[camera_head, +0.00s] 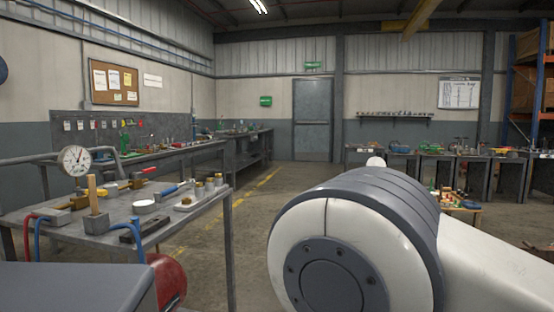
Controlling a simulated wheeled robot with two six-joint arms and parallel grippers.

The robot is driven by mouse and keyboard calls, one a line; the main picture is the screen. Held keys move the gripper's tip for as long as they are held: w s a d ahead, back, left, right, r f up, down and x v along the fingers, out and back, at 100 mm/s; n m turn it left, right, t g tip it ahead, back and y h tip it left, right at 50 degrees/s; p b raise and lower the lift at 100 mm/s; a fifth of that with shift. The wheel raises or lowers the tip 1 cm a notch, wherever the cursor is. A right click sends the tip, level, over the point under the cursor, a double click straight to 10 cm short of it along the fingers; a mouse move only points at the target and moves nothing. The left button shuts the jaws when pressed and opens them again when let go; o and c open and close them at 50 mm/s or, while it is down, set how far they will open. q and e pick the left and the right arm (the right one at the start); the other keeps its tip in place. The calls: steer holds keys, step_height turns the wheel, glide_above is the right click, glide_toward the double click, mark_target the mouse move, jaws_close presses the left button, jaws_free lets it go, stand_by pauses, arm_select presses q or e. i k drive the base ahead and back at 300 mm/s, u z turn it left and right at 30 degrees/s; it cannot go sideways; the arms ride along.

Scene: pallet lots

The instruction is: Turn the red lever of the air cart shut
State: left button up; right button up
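A metal-topped cart (168,213) stands at the left, with a round white pressure gauge (75,160) at its far left and a red tank (168,282) below. Red and blue hoses run at its left end. A small red handle (149,170) shows near brass fittings (137,184) at the back of the top; it looks like the lever, but its exact angle is too small to tell. A blue-handled piece (172,189) lies to its right. Neither of my grippers is in view. My white and grey arm joint fills the lower right, apart from the cart in the picture.
A workbench (250,150) runs along the left wall. Floor (240,225) is open right of the cart.

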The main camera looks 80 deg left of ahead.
mark_target(150, 170)
steer(key=u, duration=1.1)
steer(key=k, duration=0.3)
steer(key=u, duration=2.3)
